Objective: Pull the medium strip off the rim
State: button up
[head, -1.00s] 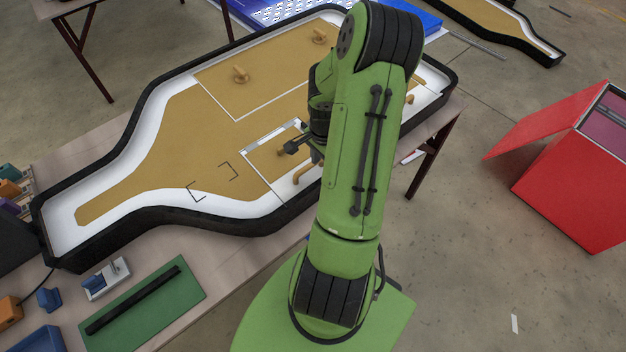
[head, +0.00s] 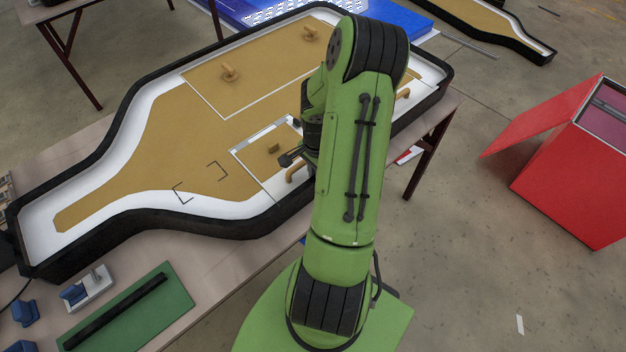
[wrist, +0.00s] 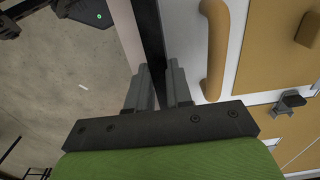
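The bottle-shaped lightbox has a thick black rim (head: 110,135) around a white and tan face. In the wrist view a dark band along the rim (wrist: 151,35) runs down between my gripper's two grey fingers (wrist: 160,82), one on each side. Whether the fingers press on it is unclear. I cannot tell a separate medium strip from the rim there.
A small dark fitting (wrist: 290,101) sits on the face to the right. A green mat (head: 175,297) with a black bar (head: 115,312) lies on the table at lower left. A red box (head: 560,165) stands on the floor at right.

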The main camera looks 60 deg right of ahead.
jog(key=shift+r, duration=0.1)
grip_shut()
jog(key=shift+r+p, duration=0.8)
jog(key=shift+r, duration=0.15)
jog(key=shift+r+p, duration=2.25)
jog(key=shift+r, duration=0.7)
jog(key=shift+f, duration=0.15)
